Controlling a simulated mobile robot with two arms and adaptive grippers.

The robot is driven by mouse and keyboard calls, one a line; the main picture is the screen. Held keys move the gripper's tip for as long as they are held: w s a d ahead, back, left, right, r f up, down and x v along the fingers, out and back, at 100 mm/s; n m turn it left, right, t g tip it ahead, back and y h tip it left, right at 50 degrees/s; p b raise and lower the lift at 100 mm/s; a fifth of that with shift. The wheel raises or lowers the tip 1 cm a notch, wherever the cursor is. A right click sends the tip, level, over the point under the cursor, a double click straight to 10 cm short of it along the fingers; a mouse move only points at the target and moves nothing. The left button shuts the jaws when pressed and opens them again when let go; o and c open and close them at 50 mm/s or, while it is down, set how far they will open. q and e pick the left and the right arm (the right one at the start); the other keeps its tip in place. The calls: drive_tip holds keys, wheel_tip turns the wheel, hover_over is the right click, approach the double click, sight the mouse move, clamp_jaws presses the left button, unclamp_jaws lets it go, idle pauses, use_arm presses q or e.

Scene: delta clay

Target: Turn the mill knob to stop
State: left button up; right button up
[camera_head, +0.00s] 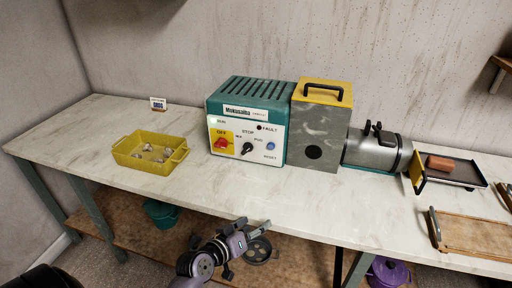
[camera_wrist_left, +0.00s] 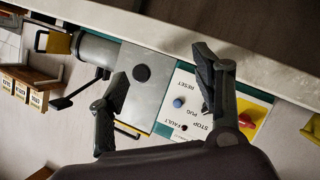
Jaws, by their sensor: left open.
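The mill's teal control box (camera_head: 243,92) stands on the table with a white front panel. Its black selector knob (camera_head: 247,148) sits below the STOP label, between a red OFF switch (camera_head: 221,143) and a blue RESET button (camera_head: 270,146). Which way the knob points is too small to tell. My left gripper (camera_head: 246,250) is open and empty, in front of the table edge and below the panel, apart from the knob. In the upside-down left wrist view its open fingers (camera_wrist_left: 160,72) frame the panel, and one finger partly covers the knob (camera_wrist_left: 205,108).
A grey mill housing (camera_head: 318,128) with a black handle and a metal barrel (camera_head: 372,153) adjoin the box. A yellow basket (camera_head: 150,153) stands left. A tray with a brown block (camera_head: 440,163) and a wooden board (camera_head: 476,236) lie right. The table in front of the panel is clear.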

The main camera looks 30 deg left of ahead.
sight(245, 152)
use_arm(q)
drive_tip(key=w+a+r+n+t+y, duration=0.1)
drive_tip(key=a+r+n+y, duration=0.1)
drive_tip(key=a, duration=0.2)
drive_tip(key=w+a+r+n+t+y, duration=0.1)
drive_tip(key=w+a+r+n+y, duration=0.1)
drive_tip(key=a+n, duration=0.1)
drive_tip(key=w+a+r+n+t+y, duration=0.1)
drive_tip(key=a+r+n+y, duration=0.1)
drive_tip(key=a, duration=0.2)
drive_tip(key=shift+w+a+r+t, duration=0.15)
drive_tip(key=shift+a+r+t, duration=0.05)
drive_tip(key=shift+a+t, duration=0.2)
drive_tip(key=shift+w+a+n, duration=0.15)
drive_tip(key=shift+w+n, duration=0.15)
drive_tip(key=shift+w, duration=0.05)
drive_tip(key=b+x, duration=0.1)
drive_tip(key=x, duration=1.5)
drive_tip(key=shift+w, duration=0.2)
use_arm(e)
drive_tip(key=shift+w+a+f, duration=0.1)
drive_tip(key=shift+w+f, duration=0.35)
drive_tip(key=shift+w, duration=0.25)
use_arm(q)
drive_tip(key=shift+c, duration=0.5)
drive_tip(key=c, duration=1.1)
